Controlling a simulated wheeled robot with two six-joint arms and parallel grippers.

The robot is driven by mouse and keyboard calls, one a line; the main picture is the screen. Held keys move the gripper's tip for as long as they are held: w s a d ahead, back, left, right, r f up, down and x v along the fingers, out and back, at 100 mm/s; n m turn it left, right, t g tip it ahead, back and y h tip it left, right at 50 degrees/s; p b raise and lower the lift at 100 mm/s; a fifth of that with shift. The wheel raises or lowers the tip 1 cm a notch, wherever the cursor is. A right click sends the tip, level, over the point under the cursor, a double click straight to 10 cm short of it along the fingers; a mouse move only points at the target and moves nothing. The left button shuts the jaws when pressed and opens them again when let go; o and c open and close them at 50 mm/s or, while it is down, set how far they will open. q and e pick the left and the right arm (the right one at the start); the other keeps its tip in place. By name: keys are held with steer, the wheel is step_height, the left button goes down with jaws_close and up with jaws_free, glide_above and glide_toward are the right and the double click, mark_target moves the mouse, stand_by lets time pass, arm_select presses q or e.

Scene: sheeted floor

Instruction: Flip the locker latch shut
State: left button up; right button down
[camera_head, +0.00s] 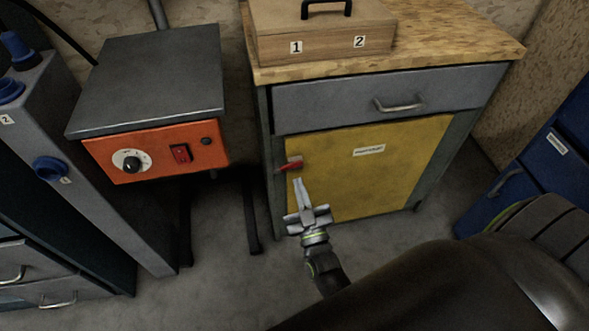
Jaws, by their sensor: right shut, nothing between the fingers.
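The locker is a grey cabinet with a yellow door (385,170) in the middle of the head view. A red latch (291,165) sits at the door's upper left edge, with its handle pointing left and slightly down. My right gripper (299,184) is shut and empty, just below the latch and in front of the door. Its fingertips look close to the latch; I cannot tell whether they touch it. The door looks closed against its frame. My left gripper is not in view.
A grey drawer (395,97) is above the door, and a wooden box (322,35) stands on the worktop. An orange-fronted control unit (155,152) stands to the left. A blue cabinet (530,165) is at the right. Grey floor (225,235) is bare between them.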

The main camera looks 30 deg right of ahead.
steer(key=shift+v, duration=1.1)
